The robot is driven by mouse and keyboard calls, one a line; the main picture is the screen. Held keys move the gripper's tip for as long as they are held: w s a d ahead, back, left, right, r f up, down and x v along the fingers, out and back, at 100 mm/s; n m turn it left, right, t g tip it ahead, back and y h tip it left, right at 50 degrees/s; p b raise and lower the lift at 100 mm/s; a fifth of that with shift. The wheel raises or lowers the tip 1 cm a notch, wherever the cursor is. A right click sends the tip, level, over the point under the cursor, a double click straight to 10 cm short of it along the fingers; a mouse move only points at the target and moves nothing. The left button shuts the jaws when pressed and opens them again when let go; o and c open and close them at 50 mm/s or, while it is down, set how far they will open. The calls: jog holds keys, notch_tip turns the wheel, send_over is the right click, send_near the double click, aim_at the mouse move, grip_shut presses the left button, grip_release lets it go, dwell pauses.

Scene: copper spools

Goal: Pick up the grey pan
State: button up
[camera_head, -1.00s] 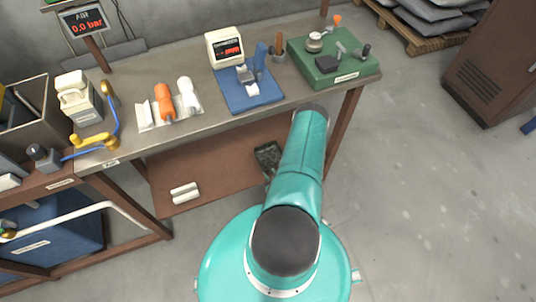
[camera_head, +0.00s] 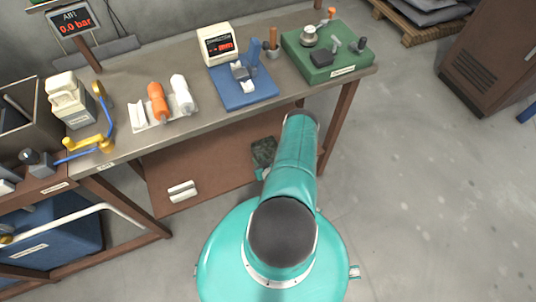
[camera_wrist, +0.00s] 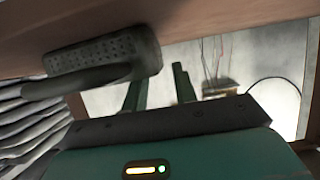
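In the wrist view, a dark grey thing with a perforated face and a thick handle-like bar (camera_wrist: 100,55) shows close up against brown wood. It may be the grey pan and the same shelf thing, but I cannot tell for sure. My gripper (camera_wrist: 159,88) has its two dark green fingers apart, with nothing seen between them. The grey thing is up and left of the fingers, apart from them as far as I can tell.
The brown lower shelf (camera_head: 215,165) carries a white block (camera_head: 182,190). The bench top (camera_head: 190,62) above holds a blue stand (camera_head: 245,95), a green board (camera_head: 345,70) and orange and white spools. A brown cabinet (camera_head: 495,55) stands right. Floor between is clear.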

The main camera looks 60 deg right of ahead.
jog(key=x, duration=0.3)
jog(key=shift+w+d+f, duration=0.1)
jog(key=shift+w, duration=0.15)
jog(key=shift+c, duration=0.5)
grip_shut()
jog(key=shift+d+r, duration=0.1)
jog(key=shift+r, duration=0.2)
